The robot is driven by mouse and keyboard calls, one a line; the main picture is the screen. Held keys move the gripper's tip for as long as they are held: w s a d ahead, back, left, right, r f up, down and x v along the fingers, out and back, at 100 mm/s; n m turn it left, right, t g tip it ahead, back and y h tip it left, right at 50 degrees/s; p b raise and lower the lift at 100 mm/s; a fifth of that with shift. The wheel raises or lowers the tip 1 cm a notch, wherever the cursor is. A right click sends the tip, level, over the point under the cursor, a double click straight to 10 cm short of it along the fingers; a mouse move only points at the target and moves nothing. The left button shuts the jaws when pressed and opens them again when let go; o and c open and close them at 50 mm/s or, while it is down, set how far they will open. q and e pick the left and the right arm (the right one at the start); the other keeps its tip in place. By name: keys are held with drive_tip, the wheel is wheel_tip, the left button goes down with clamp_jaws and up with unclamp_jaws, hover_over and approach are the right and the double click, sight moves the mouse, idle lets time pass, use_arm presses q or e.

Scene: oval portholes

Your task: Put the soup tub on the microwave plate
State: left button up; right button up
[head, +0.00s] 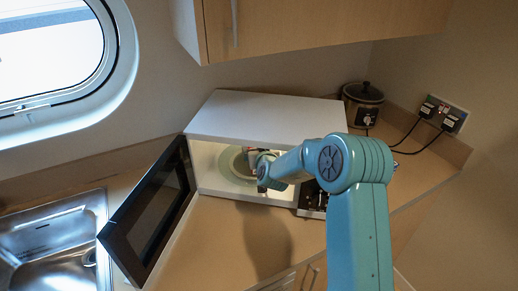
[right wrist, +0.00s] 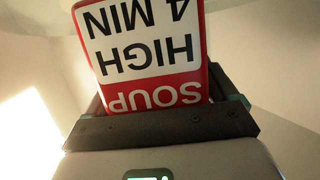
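The microwave (head: 265,108) stands open on the counter, and its round pale plate (head: 233,167) shows inside, partly hidden by my right arm. My right arm reaches in through the opening, with my right gripper (head: 261,168) over the right part of the plate. The soup tub (right wrist: 150,48), red and white with black "HIGH 4 MIN" lettering, fills the right wrist view upside down between the fingers of my right gripper (right wrist: 160,105). In the head view the tub is mostly hidden, and I cannot tell whether it touches the plate. My left gripper is not in view.
The dark microwave door (head: 150,212) hangs open to the left, beside a steel sink (head: 55,245). A slow cooker (head: 362,105) and plugged sockets (head: 441,114) are at the back right. A wooden cupboard (head: 320,25) hangs above. The counter before the microwave is clear.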

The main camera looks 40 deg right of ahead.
drive_tip(key=shift+o, duration=0.5)
drive_tip(key=shift+s+r, duration=0.15)
drive_tip(key=shift+r, duration=0.05)
drive_tip(key=shift+r+p, duration=0.3)
drive_tip(key=shift+p, duration=0.1)
drive_tip(key=shift+s+a+b, duration=0.8)
drive_tip(key=shift+s, duration=0.35)
drive_tip(key=b+v, duration=0.1)
drive_tip(key=v, duration=0.8)
drive_tip(key=shift+r+b, duration=0.25)
drive_tip(key=shift+b, duration=0.05)
drive_tip(key=shift+f, duration=0.1)
